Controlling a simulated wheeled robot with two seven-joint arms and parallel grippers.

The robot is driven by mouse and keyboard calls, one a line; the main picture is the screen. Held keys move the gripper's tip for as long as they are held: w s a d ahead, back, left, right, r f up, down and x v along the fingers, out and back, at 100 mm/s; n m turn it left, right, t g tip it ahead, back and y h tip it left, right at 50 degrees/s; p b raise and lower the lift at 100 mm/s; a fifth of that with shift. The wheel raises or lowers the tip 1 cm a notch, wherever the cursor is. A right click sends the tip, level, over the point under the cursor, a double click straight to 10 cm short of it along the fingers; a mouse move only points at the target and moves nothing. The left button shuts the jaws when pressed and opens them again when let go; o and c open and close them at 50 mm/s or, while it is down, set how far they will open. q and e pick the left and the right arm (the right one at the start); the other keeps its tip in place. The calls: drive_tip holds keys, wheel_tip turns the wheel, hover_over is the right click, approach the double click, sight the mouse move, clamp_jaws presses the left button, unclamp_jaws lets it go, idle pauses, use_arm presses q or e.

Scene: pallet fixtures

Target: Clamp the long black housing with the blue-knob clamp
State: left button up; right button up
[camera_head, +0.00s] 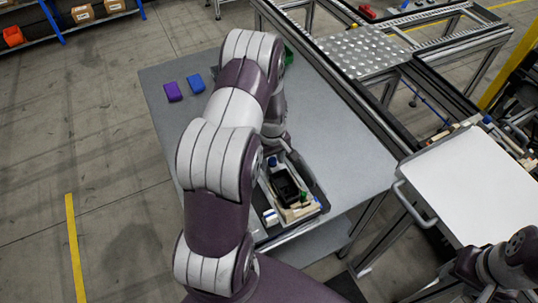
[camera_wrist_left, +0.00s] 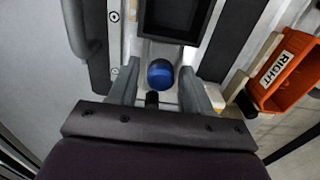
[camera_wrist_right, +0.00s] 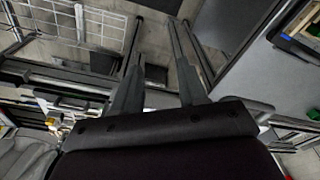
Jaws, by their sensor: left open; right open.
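The black housing (camera_head: 284,186) sits in the fixture tray (camera_head: 316,190) on the grey table. Its near end also shows at the top of the left wrist view (camera_wrist_left: 178,22). The clamp's blue knob (camera_head: 272,161) stands at one end of the housing. In the left wrist view, the blue knob (camera_wrist_left: 160,73) lies between the spread fingers of my left gripper (camera_wrist_left: 159,88). I cannot tell whether a finger touches it. My left arm hides most of that gripper in the head view. My right gripper (camera_wrist_right: 158,85) is open and empty, away from the fixture.
A purple block (camera_head: 173,92) and a blue block (camera_head: 196,83) lie on the table (camera_head: 340,150). An orange bin labelled RIGHT (camera_wrist_left: 285,72) is beside the fixture. A white-topped cart (camera_head: 475,185) and a metal conveyor frame (camera_head: 365,52) stand to the right.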

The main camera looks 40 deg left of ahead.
use_arm(q)
wheel_tip(320, 180, up, 8)
drive_tip(key=p, duration=0.5)
drive_tip(key=shift+f+p, duration=0.2)
drive_tip(key=shift+p, duration=0.15)
drive_tip(key=shift+d, duration=0.1)
